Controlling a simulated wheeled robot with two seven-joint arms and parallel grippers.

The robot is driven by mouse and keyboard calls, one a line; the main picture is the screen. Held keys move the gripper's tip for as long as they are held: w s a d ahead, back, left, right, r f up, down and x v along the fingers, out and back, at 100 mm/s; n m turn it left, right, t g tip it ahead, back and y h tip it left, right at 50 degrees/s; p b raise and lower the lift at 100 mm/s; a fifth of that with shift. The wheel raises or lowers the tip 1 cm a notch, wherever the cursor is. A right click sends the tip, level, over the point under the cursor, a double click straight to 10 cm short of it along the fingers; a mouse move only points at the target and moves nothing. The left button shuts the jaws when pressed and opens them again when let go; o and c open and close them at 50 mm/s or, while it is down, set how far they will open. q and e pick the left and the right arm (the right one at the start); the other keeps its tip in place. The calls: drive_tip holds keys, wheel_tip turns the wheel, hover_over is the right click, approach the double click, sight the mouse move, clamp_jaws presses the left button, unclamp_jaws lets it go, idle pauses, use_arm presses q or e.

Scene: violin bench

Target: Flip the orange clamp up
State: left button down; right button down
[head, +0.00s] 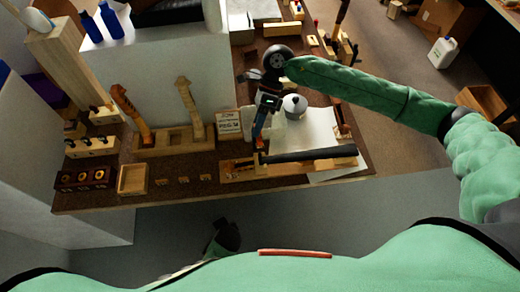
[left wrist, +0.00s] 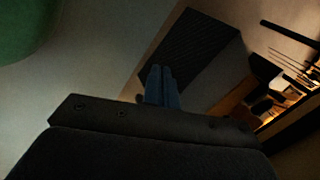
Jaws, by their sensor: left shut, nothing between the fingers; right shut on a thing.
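A long black fingerboard-like bar (head: 312,154) lies across the board, right of the clamp. My left gripper is low, off the bench front; in the left wrist view its blue fingers (left wrist: 162,72) are together and empty.
Violin necks (head: 188,105) stand in a wooden holder to the left. A wooden tray (head: 132,180) sits at the front left.

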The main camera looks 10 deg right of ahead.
use_arm(q)
drive_tip(key=w+d+r+m+t, duration=0.1)
drive_tip(key=d+r+m+t, duration=0.4)
drive_tip(key=d+r+m, duration=0.4)
drive_tip(key=m+t+h, duration=0.1)
drive_tip(key=m+t, duration=0.8)
drive_tip(key=m, duration=0.4)
approach(260, 157)
drive_tip(key=r, duration=0.2)
drive_tip(key=shift+m, duration=0.4)
drive_tip(key=w, duration=0.3)
drive_tip(key=w+r, duration=0.1)
drive_tip(key=w, duration=0.2)
drive_tip(key=w+r, duration=0.1)
drive_tip(key=w, duration=0.3)
